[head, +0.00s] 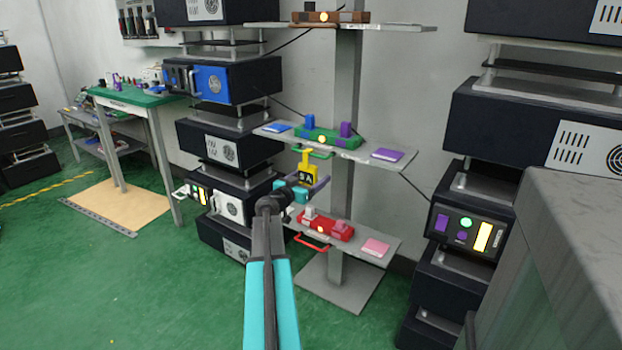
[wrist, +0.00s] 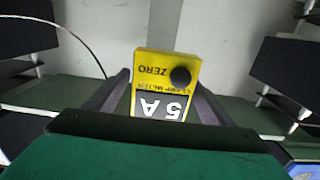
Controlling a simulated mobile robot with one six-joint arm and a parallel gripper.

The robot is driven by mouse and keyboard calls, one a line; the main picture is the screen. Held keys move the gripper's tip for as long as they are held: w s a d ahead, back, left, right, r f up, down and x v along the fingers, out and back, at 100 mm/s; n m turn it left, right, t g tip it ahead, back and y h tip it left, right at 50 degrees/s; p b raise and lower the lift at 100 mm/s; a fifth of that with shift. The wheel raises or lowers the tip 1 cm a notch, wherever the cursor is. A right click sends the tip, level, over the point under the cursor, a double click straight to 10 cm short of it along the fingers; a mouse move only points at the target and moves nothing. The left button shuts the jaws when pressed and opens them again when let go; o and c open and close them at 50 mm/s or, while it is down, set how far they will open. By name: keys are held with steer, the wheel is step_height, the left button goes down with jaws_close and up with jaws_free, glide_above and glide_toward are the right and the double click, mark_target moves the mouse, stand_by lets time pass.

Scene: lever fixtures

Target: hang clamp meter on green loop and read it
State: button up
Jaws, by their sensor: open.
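The yellow clamp meter (head: 308,168) is upright below the middle shelf in the head view, with its top at the green loop (head: 318,153). I cannot tell whether its jaws are closed around the loop. Its dark display seems to read "5 A". In the wrist view the meter (wrist: 165,85) shows upside-down lettering, "ZERO" beside a black knob, and "5 A" on the display. My gripper (head: 306,184) is open at the meter's lower part. In the wrist view its dark fingers (wrist: 162,92) stand on either side of the meter. Finger contact is unclear.
The green lever fixture (head: 328,137) sits on the middle shelf (head: 372,144), with a purple pad (head: 387,155) at right. A red fixture (head: 326,227) with a red loop (head: 311,243) is on the lower shelf. Black instrument stacks flank the shelves. The green floor at left is clear.

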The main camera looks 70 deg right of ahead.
steer(key=v, duration=1.3)
steer(key=shift+a, duration=0.2)
steer(key=shift+w, duration=0.15)
